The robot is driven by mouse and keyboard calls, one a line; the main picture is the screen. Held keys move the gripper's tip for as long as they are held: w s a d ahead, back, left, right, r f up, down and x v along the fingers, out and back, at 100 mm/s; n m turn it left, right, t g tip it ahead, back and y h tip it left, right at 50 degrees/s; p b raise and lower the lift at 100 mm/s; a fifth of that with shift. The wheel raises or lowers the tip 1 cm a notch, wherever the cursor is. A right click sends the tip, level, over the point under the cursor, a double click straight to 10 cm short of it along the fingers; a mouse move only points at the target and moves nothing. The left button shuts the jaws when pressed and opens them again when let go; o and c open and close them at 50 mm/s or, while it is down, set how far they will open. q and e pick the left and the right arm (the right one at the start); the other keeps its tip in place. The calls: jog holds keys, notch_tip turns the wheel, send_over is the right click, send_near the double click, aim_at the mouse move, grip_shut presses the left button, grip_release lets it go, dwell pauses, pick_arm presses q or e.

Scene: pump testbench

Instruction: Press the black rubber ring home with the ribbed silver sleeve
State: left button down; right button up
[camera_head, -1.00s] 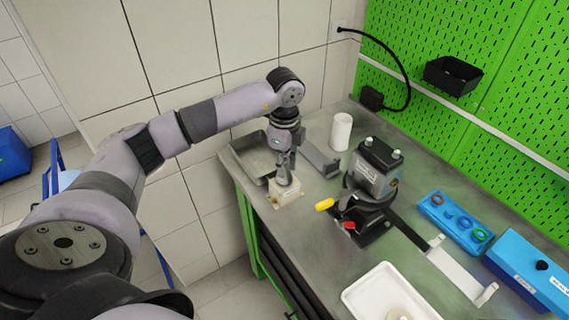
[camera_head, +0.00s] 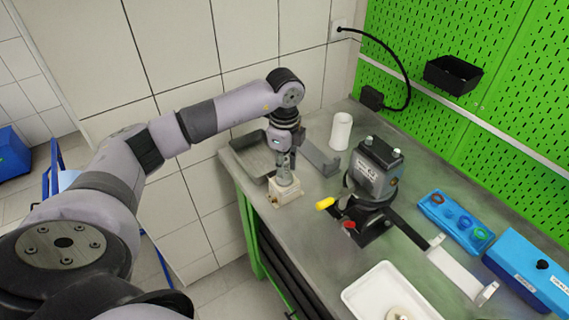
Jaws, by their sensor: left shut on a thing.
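My left gripper (camera_head: 286,173) points down over a small cream block (camera_head: 286,193) near the left end of the bench. It is shut on a small grey part at the top of the block. The part is too small to show ribs, so I cannot tell for sure that it is the silver sleeve. The black rubber ring cannot be made out. The fingertips hide the top of the block, and I cannot tell whether the held part touches it. My right gripper is out of view.
A grey metal tray (camera_head: 246,157) lies behind the block, with a grey bracket (camera_head: 319,160) beside it. A white cylinder (camera_head: 341,131) and a dark pump (camera_head: 374,172) stand to the right. A blue holder (camera_head: 436,214) with coloured rings and a white tray (camera_head: 366,290) are farther right.

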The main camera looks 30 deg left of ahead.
pick_arm(q)
jog(key=shift+r+p, duration=2.1)
jog(key=shift+r, duration=0.85)
jog(key=shift+f, duration=0.1)
